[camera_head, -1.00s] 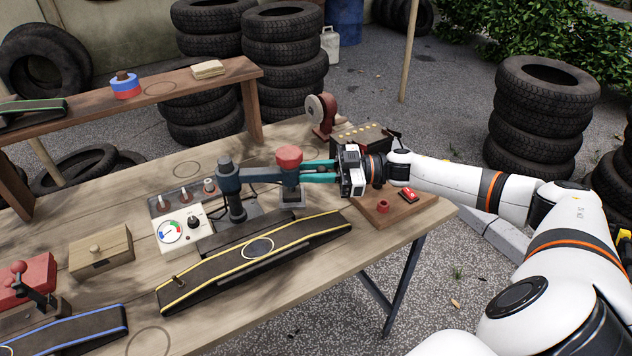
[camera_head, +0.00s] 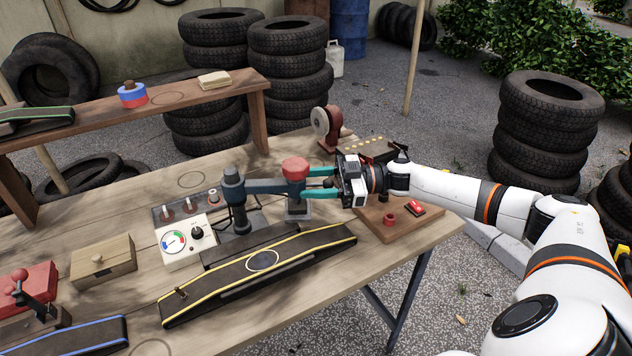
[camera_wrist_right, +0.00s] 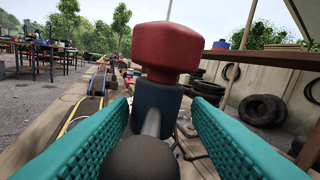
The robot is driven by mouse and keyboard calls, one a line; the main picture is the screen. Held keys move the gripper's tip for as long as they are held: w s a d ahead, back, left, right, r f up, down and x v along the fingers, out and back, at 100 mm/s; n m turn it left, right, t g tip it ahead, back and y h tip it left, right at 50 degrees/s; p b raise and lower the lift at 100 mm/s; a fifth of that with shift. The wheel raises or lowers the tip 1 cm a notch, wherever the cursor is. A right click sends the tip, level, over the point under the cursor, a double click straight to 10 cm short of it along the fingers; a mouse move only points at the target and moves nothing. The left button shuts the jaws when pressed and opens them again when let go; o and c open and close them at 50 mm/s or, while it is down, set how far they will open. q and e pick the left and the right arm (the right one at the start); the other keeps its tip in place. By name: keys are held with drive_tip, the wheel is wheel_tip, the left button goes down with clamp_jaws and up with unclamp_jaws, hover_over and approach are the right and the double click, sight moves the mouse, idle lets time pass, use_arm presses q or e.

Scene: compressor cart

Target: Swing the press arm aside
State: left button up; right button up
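The press has a dark blue-grey post (camera_head: 237,200) and a horizontal press arm (camera_head: 268,187) pointing right, ending in a head with a red cap (camera_head: 296,167). The head is above a small grey block (camera_head: 298,212). My right gripper (camera_head: 308,183) reaches in from the right at the arm's head end, its teal fingers apart. In the right wrist view, the red cap (camera_wrist_right: 167,50) and a dark round knob (camera_wrist_right: 141,158) show between the spread fingers. Gaps show beside the knob, and neither finger visibly grips it. My left gripper is not in view.
A belt ramp with yellow edges (camera_head: 215,292) lies in front of the press. A gauge box (camera_head: 184,240) stands left of it. A wooden board with red parts (camera_head: 372,220) is under my right wrist. A red grinder (camera_head: 327,125) stands behind.

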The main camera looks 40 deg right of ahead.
drive_tip(key=shift+d, duration=0.3)
drive_tip(key=v, duration=1.1)
drive_tip(key=shift+s+d+b, duration=0.2)
drive_tip(key=shift+b, duration=0.2)
